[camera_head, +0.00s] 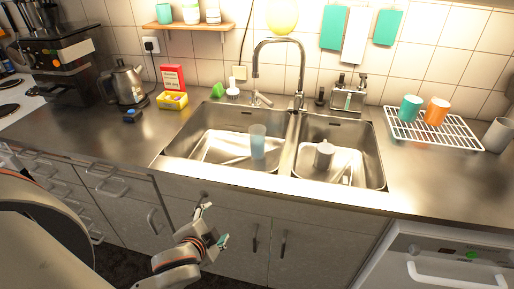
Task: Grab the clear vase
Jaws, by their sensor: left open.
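A pale blue, see-through vessel (258,142), which looks like the clear vase, stands upright in the left sink basin (204,148). My left gripper (215,224) is open and empty. It is in front of the cabinet doors, lower in the picture than the counter's front edge, to the left of the vessel and well apart from it. My right gripper is out of view.
A grey cup (323,154) is in the right basin. A tall faucet (299,80) rises behind the basins. A white rack (440,130) holds a teal cup (410,108) and an orange cup (436,111). A kettle (125,84) stands left; the counter's right front is clear.

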